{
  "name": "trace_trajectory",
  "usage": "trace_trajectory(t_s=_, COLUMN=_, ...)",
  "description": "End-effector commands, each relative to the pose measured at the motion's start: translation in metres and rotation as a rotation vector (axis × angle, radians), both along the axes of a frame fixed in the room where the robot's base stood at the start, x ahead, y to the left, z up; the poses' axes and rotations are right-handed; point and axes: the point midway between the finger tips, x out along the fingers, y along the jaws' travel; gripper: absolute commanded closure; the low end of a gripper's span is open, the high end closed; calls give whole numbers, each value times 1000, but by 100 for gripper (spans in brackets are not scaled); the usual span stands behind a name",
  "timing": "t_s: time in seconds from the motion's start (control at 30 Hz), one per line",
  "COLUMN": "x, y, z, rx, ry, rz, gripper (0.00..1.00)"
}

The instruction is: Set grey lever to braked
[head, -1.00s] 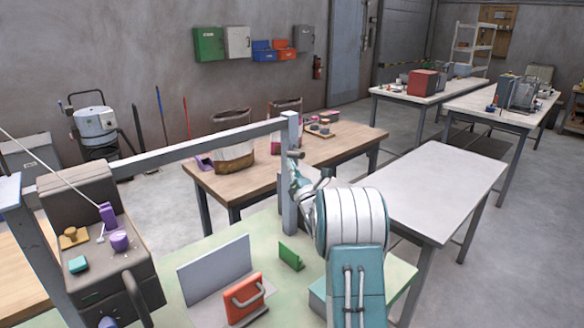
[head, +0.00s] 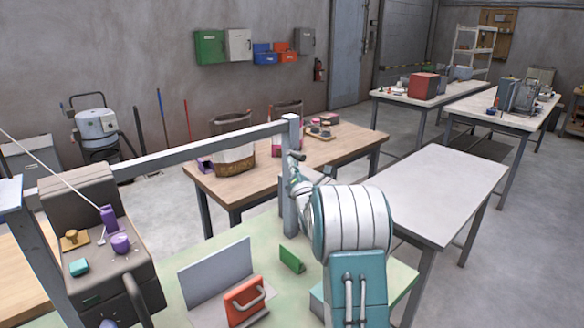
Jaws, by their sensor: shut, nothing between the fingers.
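My arm rises at the lower middle, and its slim far end, with my gripper (head: 300,182), shows beyond the big white joint, close beside the grey post. The gripper is small and partly covered by my arm; it looks shut and empty. A small dark piece (head: 297,156) sticks out at the post just above it; I cannot tell if it is a lever or part of the gripper. The machine (head: 85,195) at left has a purple switch (head: 108,217), a purple knob (head: 120,243) and a dark grey curved handle (head: 136,300). I cannot tell which part is the grey lever.
A grey crossbar (head: 200,153) runs from the machine to the post (head: 290,205). A red block with a handle (head: 246,300), a grey upright plate (head: 215,272) and a green block (head: 291,259) stand on the pale green bench. A bare white table (head: 440,190) stands at right.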

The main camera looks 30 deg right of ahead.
Motion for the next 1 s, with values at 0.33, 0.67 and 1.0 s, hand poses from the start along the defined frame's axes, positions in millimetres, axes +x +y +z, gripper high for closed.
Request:
trace_trajectory(t_s=0.33, x=0, y=-4, z=19, rx=321, ry=42, rz=0, gripper=100)
trace_trajectory(t_s=0.67, x=2, y=-13, z=33, rx=622, ry=84, rz=0, gripper=100)
trace_trajectory(t_s=1.0, x=3, y=-22, z=39, rx=818, ry=114, rz=-1, gripper=100)
